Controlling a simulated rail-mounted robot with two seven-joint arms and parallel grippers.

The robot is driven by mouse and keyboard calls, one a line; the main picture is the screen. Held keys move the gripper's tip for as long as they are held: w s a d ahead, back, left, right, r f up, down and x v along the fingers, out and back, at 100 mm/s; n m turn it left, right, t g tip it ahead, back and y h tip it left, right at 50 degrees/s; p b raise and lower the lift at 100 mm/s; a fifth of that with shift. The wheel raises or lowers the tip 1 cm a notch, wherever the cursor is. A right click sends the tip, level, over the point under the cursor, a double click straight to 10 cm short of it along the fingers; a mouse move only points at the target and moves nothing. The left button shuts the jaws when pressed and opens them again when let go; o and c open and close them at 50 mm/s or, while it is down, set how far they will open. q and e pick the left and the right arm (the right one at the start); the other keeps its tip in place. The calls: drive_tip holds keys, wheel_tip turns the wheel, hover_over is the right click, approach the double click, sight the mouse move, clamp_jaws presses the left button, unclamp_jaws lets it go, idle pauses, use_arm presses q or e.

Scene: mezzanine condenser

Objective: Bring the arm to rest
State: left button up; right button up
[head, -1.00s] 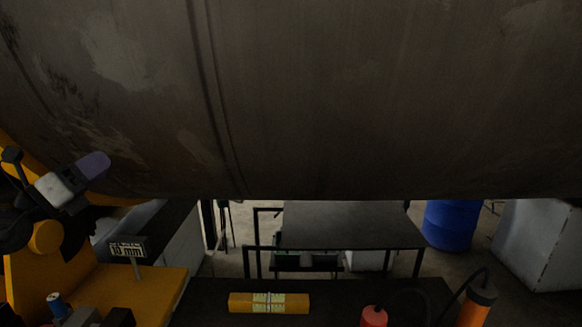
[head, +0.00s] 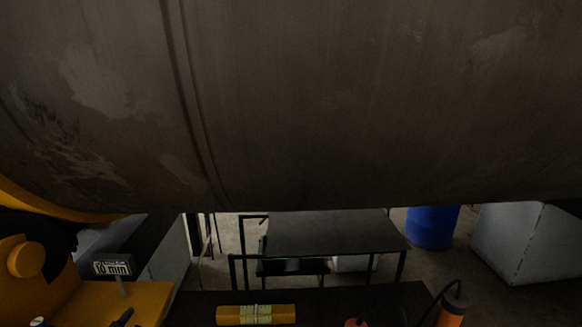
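Neither of my grippers shows in the head view now. The task names an arm, and no arm or gripper that I can clearly identify is in the picture. A small dark slanted piece (head: 122,317) shows at the bottom left edge, too cut off to tell what it is.
A large grey curved tank (head: 300,110) fills the upper view.

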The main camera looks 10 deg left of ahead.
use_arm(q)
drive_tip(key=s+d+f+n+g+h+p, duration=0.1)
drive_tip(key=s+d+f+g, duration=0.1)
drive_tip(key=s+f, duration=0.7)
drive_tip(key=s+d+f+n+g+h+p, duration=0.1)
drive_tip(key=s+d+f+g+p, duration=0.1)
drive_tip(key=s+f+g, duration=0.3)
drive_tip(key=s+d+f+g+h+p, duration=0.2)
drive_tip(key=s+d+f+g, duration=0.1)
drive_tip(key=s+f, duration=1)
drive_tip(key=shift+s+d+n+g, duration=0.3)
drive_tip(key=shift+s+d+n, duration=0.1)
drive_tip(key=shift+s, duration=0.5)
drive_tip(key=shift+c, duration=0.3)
